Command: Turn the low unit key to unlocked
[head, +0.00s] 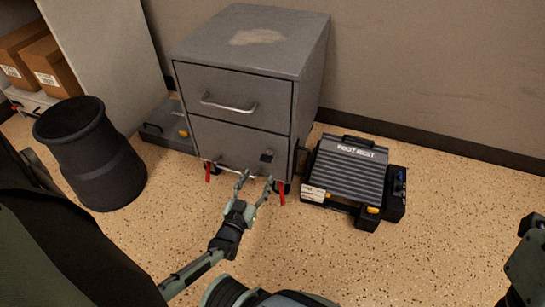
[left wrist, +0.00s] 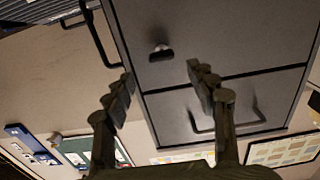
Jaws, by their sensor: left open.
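The low unit (head: 235,85) is a grey two-drawer cabinet against the wall. Its small dark key (head: 267,155) sits in a lock at the upper right of the lower drawer. My left gripper (head: 257,179) is open and empty in front of the lower drawer, just below the key in the head view. In the left wrist view the key (left wrist: 161,54) appears beyond the fingertips of the left gripper (left wrist: 161,80), between the two fingers and apart from them. That view is upside down. I cannot tell from the key's bow which lock position it is in.
A black foot rest (head: 350,170) stands on the floor right of the cabinet. A black bin (head: 90,155) stands to the left. Red tabs (head: 282,193) hang at the cabinet's bottom corners. The upper drawer handle (head: 228,105) sticks out.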

